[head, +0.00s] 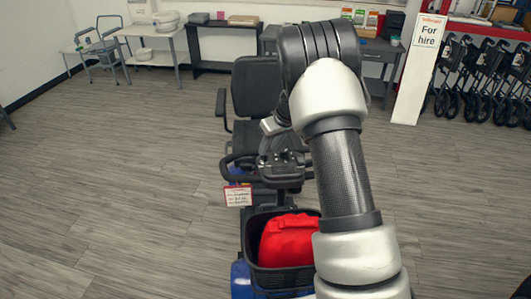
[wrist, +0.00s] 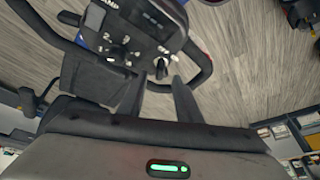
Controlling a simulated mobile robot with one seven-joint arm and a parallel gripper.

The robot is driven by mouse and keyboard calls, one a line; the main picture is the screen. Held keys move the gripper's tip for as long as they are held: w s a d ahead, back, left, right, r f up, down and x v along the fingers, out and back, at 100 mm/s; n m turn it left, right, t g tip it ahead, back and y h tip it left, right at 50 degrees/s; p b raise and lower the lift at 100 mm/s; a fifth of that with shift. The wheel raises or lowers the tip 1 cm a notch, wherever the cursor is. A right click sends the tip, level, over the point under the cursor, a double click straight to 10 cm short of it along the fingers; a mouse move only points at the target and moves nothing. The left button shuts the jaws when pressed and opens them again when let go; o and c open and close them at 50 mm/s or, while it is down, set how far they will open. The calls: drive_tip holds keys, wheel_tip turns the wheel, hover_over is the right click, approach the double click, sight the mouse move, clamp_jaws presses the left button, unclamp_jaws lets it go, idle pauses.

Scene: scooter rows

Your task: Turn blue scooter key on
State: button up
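The blue scooter (head: 241,280) stands in front of me, its black control console (head: 283,168) and handlebars partly hidden by my arm. In the wrist view the console (wrist: 130,28) fills the upper left, with several pale switches and knobs on it. A small dark key-like piece (wrist: 161,68) stands at the console's near edge; I cannot tell its turned position. My gripper (wrist: 159,80) is open, its two fingers apart and pointing at the console. The dark piece shows between and just beyond the fingertips; no contact is visible. The fingers are hard to make out in the head view.
A black basket (head: 257,233) with a red bag (head: 289,240) is on the scooter's front. The black seat (head: 256,88) is behind the console. A looped handlebar (wrist: 204,66) curves close by the right finger. Floor left of the scooter is clear. A "For hire" post (head: 417,75) stands right.

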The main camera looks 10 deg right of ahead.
sight(264, 157)
drive_tip(key=shift+x, duration=2.4)
clamp_jaws()
